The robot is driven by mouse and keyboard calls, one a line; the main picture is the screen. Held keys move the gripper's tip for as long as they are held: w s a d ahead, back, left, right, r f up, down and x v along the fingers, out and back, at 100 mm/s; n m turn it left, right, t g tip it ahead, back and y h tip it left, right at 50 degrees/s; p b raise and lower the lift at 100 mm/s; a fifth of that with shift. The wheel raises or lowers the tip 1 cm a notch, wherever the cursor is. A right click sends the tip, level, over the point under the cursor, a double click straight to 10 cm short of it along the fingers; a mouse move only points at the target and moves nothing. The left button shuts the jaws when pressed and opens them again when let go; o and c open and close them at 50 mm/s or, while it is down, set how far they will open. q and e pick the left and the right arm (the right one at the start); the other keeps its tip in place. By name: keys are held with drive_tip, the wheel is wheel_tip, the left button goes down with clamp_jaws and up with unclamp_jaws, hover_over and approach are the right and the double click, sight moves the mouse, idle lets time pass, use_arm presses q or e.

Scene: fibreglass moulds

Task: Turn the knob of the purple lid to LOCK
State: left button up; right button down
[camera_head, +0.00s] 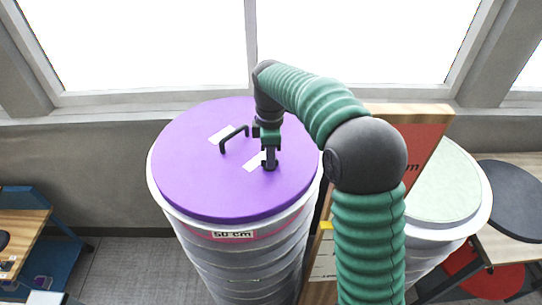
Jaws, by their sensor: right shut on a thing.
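The purple lid (190,165) lies on top of a tall grey ribbed barrel (245,262) marked "50 cm". A dark bar handle (233,138) stands up from the lid, left of my gripper. Two white labels lie on the lid, one (222,134) behind the handle and one (254,162) beside my gripper; their text is too small to read. My right gripper (269,165) points down onto the lid, right of its middle, and is shut on the small dark knob. The gripper mostly hides the knob, so its setting cannot be told. My left gripper is out of view.
A second barrel with a pale green lid (440,185) stands at the right, behind my right arm. An orange-brown board (415,140) leans between the barrels. A wooden table (22,235) is at the left, a dark round seat (515,195) at the far right. Windows line the back wall.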

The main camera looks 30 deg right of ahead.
drive_tip(key=shift+s+f, duration=0.1)
drive_tip(key=shift+f, duration=0.05)
idle(0.3)
drive_tip(key=c, duration=1.6)
unclamp_jaws()
drive_tip(key=shift+o, duration=0.8)
drive_tip(key=shift+a, duration=0.1)
drive_tip(key=r, duration=0.2)
drive_tip(key=r+b, duration=0.1)
drive_tip(key=r, duration=0.2)
drive_tip(key=r+b, duration=0.1)
drive_tip(key=r, duration=0.2)
drive_tip(key=shift+w+r, duration=0.15)
drive_tip(key=shift+w, duration=0.15)
wheel_tip(320, 180, up, 9)
drive_tip(key=p, duration=0.1)
drive_tip(key=shift+f, duration=0.2)
drive_tip(key=shift+f, duration=0.1)
